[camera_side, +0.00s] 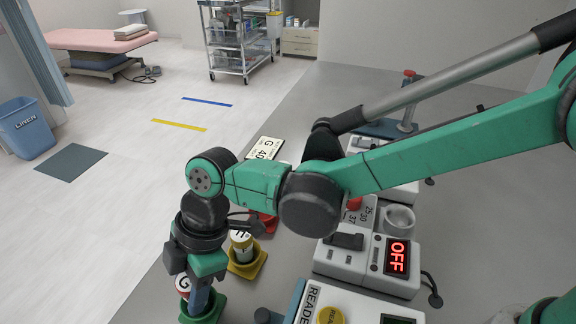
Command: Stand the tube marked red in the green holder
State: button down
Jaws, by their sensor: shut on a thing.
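My gripper (190,288) points down at the lower left of the grey worktop, over the green holder (213,312). It is shut on a tube (183,284) with a white label, a dark letter and red marking. The tube is mostly hidden by the fingers. The tube's lower end is hidden, so I cannot tell whether it is seated in the holder or just above it. The green holder is partly covered by my gripper and cut by the frame's bottom edge.
A yellow holder (246,263) with a labelled tube (242,242) stands close behind, right of my gripper. A red holder (268,222) is partly hidden by my arm. White devices, one reading OFF (397,257), stand to the right. The floor lies left.

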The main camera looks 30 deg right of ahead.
jog(key=shift+f, duration=0.5)
jog(key=c, duration=0.7)
grip_release()
jog(key=v, duration=1.1)
jog(key=shift+w, duration=0.1)
jog(key=w+d+r+m+t+h, duration=0.1)
jog(key=d+m+t, duration=0.1)
jog(key=d+m, duration=0.45)
jog(key=w+d+r+m+t, duration=0.1)
jog(key=d+r+m+t, duration=0.15)
jog(key=d, duration=0.65)
jog(key=s+d+f+m+t+h, duration=0.1)
jog(key=s+d+m, duration=0.1)
jog(key=d+m, duration=0.3)
jog(key=s+d+f+m+t+h, duration=0.2)
jog(key=d+m, duration=0.4)
jog(key=d, duration=0.4)
jog(key=shift+s+f+m, duration=0.15)
jog(key=shift+f+m, duration=0.1)
jog(key=shift+m, duration=0.05)
